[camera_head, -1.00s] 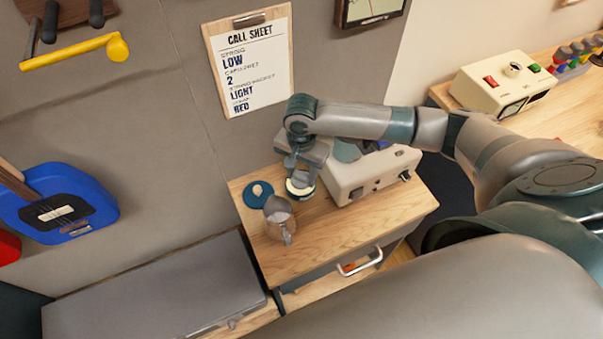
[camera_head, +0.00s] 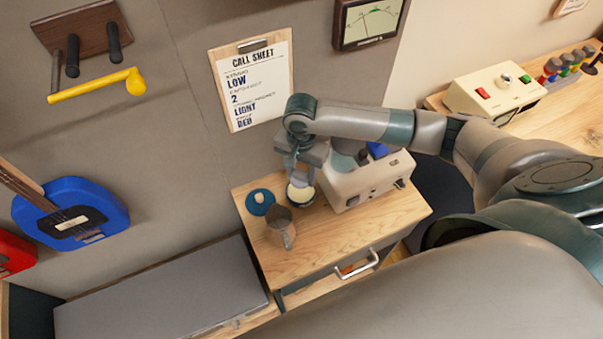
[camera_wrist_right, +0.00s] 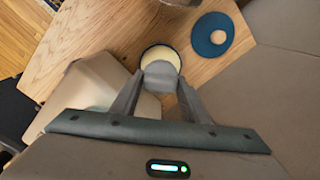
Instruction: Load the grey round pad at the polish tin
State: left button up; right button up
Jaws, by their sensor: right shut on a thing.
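The polish tin (camera_head: 300,196) is an open, round, dark-rimmed tin of cream-coloured polish on the wooden cabinet top. It also shows in the right wrist view (camera_wrist_right: 158,55). My right gripper (camera_head: 302,174) points down over the tin. In the right wrist view, my right gripper (camera_wrist_right: 158,88) is shut on the grey round pad (camera_wrist_right: 161,77), which overlaps the near part of the tin. I cannot tell whether the pad touches the polish. A blue lid with a pale knob (camera_head: 260,203) lies left of the tin. My left gripper is not in view.
A cream box with knobs (camera_head: 360,182) stands close on the right. The cabinet top (camera_head: 340,235) is clear towards its front edge. A call sheet (camera_head: 252,86) hangs on the wall behind.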

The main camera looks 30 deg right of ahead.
jog(key=shift+r, duration=0.9)
jog(key=shift+w+a+r+n+b, duration=0.1)
jog(key=shift+a+n+b, duration=0.3)
jog(key=shift+b, duration=0.4)
jog(key=s+a+r+n+b, duration=0.3)
jog(key=s+r+n+b, duration=0.2)
jog(key=n+b, duration=0.5)
jog(key=r+b, duration=0.1)
jog(key=b, duration=0.3)
jog(key=shift+a, duration=0.25)
